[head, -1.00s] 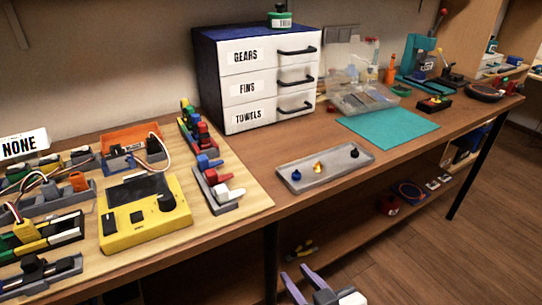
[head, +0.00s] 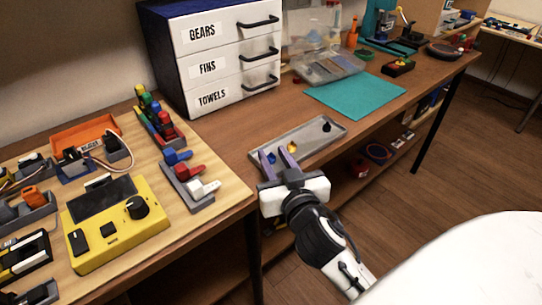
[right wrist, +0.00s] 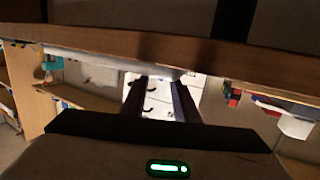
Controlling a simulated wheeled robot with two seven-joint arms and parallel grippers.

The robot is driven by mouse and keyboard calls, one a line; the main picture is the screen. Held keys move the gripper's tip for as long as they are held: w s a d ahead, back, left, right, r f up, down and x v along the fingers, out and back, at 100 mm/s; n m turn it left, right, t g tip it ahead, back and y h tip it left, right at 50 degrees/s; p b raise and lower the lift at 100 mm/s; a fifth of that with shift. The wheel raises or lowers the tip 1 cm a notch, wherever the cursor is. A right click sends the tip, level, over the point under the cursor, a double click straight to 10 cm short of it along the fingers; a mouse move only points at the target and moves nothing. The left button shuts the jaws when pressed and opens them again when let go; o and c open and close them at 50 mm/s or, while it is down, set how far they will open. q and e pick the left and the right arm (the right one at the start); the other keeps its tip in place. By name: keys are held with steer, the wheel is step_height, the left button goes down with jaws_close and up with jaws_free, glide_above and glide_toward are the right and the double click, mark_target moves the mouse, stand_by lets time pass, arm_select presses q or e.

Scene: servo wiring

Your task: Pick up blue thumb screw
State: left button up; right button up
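The blue thumb screw (head: 271,158) stands at the left end of a grey tray (head: 308,147) on the workbench. A yellow thumb screw (head: 292,147) and a black one (head: 326,127) stand farther right in the same tray. My right gripper (head: 274,157) is open at the tray's front left. In the head view its two purple-grey fingers appear on either side of the blue screw; I cannot tell their height or whether they touch it. In the right wrist view the fingers (right wrist: 158,98) are apart, with no screw discernible between them. My left gripper is not in view.
A drawer cabinet (head: 215,62) stands behind the tray. A yellow control box (head: 115,225) and a holder with coloured connectors (head: 188,180) lie to the left. A teal mat (head: 355,95) lies to the right. The bench's front edge is close to the gripper.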

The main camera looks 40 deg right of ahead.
steer(key=shift+x, duration=1.2)
jaws_close()
